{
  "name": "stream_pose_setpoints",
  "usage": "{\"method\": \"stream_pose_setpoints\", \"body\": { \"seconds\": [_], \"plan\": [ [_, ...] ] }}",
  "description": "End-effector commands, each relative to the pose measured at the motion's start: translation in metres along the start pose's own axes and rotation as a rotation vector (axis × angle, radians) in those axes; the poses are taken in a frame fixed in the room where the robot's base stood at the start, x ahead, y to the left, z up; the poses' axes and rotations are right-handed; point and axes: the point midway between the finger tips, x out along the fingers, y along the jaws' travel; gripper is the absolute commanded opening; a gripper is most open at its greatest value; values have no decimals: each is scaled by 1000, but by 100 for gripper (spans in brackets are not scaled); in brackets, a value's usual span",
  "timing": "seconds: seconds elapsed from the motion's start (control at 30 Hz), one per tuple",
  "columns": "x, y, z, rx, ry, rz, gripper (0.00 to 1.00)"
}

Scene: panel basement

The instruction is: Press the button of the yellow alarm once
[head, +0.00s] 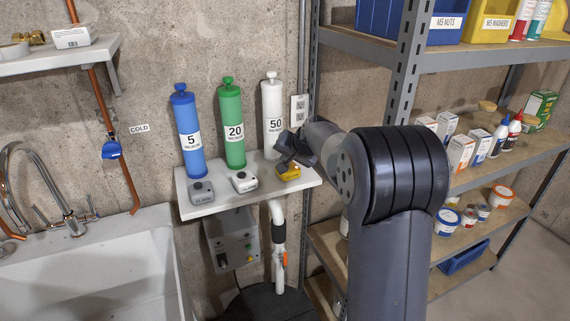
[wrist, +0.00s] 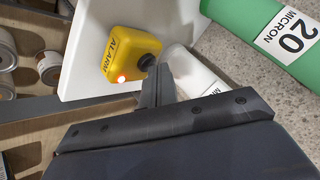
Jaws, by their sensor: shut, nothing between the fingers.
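The yellow alarm (head: 289,173) sits at the right end of a white wall shelf. In the wrist view the yellow alarm (wrist: 112,48) shows the word ALARM, a black round button (wrist: 148,62) and a lit red light (wrist: 122,78). My gripper (head: 283,160) is just above the yellow alarm in the head view and hides part of it. In the wrist view my gripper (wrist: 165,72) is shut and empty, its tips beside the button. I cannot tell whether they touch it.
A white alarm (head: 243,182) and a grey alarm (head: 202,192) stand left on the same shelf (head: 222,202). Blue (head: 187,135), green (head: 232,130) and white (head: 272,115) filter cylinders stand behind them. A metal rack (head: 405,85) is close on the right; a sink (head: 90,265) is left.

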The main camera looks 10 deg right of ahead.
Motion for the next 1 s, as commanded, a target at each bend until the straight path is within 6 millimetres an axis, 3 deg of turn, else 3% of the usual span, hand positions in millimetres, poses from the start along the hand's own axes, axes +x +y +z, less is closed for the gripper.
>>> {"method": "stream_pose_setpoints", "body": {
  "seconds": [1.0],
  "plan": [
    [-10, -7, -7, 0, -2, 1, 0]
  ]
}}
